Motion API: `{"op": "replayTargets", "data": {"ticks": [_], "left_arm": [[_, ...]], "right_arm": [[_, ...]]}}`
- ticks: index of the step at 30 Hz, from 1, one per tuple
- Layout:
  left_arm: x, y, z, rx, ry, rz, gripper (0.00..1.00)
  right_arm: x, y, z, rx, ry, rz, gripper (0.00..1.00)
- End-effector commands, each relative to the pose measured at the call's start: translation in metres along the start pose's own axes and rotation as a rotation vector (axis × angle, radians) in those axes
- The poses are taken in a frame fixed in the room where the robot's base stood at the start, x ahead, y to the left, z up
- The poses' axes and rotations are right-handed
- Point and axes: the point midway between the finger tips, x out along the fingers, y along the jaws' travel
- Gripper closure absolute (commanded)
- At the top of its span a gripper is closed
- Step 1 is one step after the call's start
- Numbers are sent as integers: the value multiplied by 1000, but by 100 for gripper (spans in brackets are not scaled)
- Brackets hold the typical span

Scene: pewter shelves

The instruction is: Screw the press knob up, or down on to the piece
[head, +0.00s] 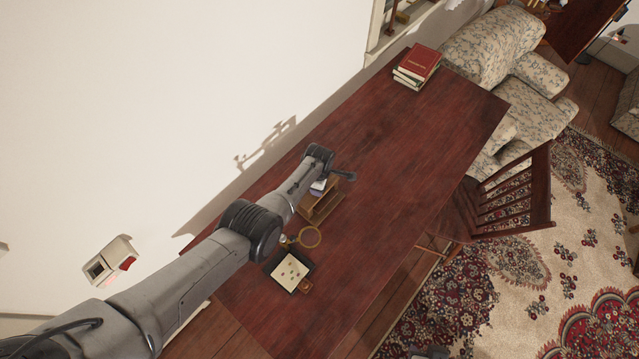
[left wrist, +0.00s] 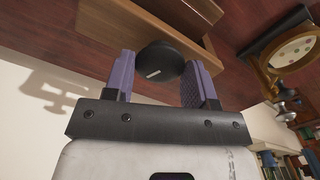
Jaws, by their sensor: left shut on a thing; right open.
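A round black press knob (left wrist: 160,61) with a small pale mark shows in the left wrist view, beside a brown wooden frame (left wrist: 150,25). My left gripper (left wrist: 159,68) has its two purple pads on either side of the knob and is shut on it. In the head view a small wooden press (head: 322,206) stands on the table, partly hidden by my left arm. The left fingertips and the knob are hard to make out there. My right gripper (head: 432,352) shows only as a small dark part at the bottom edge, away from the press; its fingers are unclear.
The red-brown table (head: 400,150) has free room right of the press. Stacked books (head: 417,65) sit at the far end. A chair (head: 510,190) stands alongside.

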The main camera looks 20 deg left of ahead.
Motion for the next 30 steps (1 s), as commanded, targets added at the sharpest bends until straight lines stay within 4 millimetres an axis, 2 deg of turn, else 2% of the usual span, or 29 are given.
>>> {"op": "replayTargets", "data": {"ticks": [6, 15, 30], "left_arm": [[-2, 1, 0, -171, -1, 2, 72], [-2, 1, 0, -331, -1, 3, 72], [-2, 1, 1, -404, -1, 2, 72]], "right_arm": [[0, -1, 0, 3, 1, -2, 57], [1, -1, 0, 2, 0, -2, 57], [1, 2, 1, -7, -1, 6, 57]]}}
